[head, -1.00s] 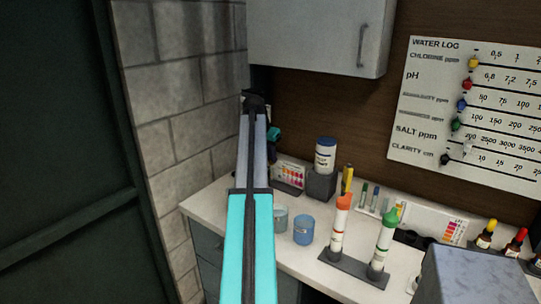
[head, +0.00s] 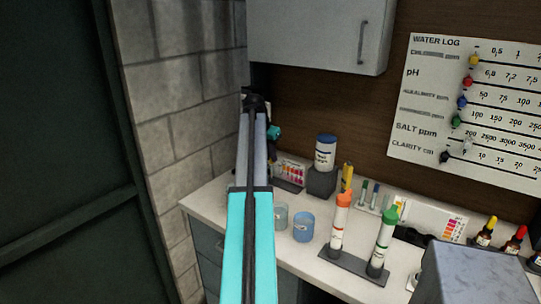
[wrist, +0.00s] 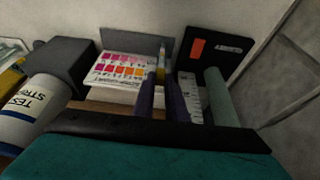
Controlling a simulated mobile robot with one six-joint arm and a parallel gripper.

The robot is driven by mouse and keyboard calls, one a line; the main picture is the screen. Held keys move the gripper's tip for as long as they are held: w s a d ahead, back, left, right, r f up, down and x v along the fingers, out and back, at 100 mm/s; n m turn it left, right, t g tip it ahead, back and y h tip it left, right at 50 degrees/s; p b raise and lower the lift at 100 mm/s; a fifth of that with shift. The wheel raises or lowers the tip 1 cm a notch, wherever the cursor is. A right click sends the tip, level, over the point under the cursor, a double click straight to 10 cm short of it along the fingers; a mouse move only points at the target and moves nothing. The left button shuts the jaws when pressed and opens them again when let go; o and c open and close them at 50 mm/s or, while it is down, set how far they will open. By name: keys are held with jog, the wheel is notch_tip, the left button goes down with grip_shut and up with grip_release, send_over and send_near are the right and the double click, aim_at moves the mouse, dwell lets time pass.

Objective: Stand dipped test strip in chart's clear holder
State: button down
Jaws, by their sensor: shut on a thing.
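The colour chart (wrist: 122,72), white with rows of pink, red and orange patches, stands at the back of the counter. It also shows in the head view (head: 290,172), partly behind my arm. In the wrist view, my gripper (wrist: 161,92) has its two dark purple fingers close together just in front of the chart's right side. It is shut on the thin test strip (wrist: 161,68), whose yellowish part shows upright between and above the fingers. I cannot make out the clear holder, nor whether the strip touches anything.
A black panel with an orange mark (wrist: 197,49) and a grey-green cylinder (wrist: 219,100) are close on the right. Two cups (head: 303,228) and capped tubes (head: 340,222) stand nearer the front.

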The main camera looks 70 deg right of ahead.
jog(key=shift+f, duration=0.4)
dwell(0.6)
jog(key=c, duration=1.7)
grip_release()
jog(key=shift+r, duration=0.15)
jog(key=shift+r+p, duration=2.05)
jog(key=shift+r, duration=1.35)
